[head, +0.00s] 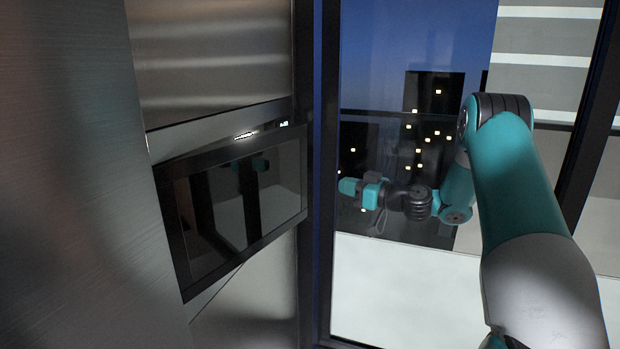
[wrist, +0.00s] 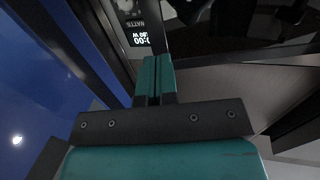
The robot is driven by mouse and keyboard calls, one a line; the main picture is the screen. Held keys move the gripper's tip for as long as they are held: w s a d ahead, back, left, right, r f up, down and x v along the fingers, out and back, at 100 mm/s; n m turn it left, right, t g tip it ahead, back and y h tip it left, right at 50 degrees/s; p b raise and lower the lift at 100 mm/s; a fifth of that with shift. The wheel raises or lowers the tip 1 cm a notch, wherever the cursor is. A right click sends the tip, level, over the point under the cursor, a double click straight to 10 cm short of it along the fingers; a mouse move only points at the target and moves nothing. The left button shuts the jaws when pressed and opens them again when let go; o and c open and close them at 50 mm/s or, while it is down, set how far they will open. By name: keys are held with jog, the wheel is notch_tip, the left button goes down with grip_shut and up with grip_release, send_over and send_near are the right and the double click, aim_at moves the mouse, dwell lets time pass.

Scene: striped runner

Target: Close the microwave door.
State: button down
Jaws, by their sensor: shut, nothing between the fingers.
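The microwave (head: 283,123) is built into the metal cabinet on the left in the head view. Its door (head: 245,200) has dark glass in a black frame and sits at a slant to the cabinet front. It looks ajar, but the size of the gap cannot be told. My gripper (head: 343,186) is to the right of the door, apart from it, pointing left. In the wrist view my gripper's teal fingers (wrist: 158,66) are together and empty, below the microwave's lit display (wrist: 141,35), which appears upside down.
Brushed metal panels lie above (head: 210,55) and below the microwave. A tall metal surface (head: 75,180) fills the left side. A large window (head: 400,50) with a dark frame stands behind my gripper. A pale surface (head: 400,290) lies below it.

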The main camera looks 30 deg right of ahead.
aim_at(302, 174)
jog(key=p+x, duration=0.5)
jog(key=x, duration=0.6)
jog(key=shift+r, duration=0.15)
jog(key=shift+w+a, duration=0.15)
jog(key=shift+w, duration=0.35)
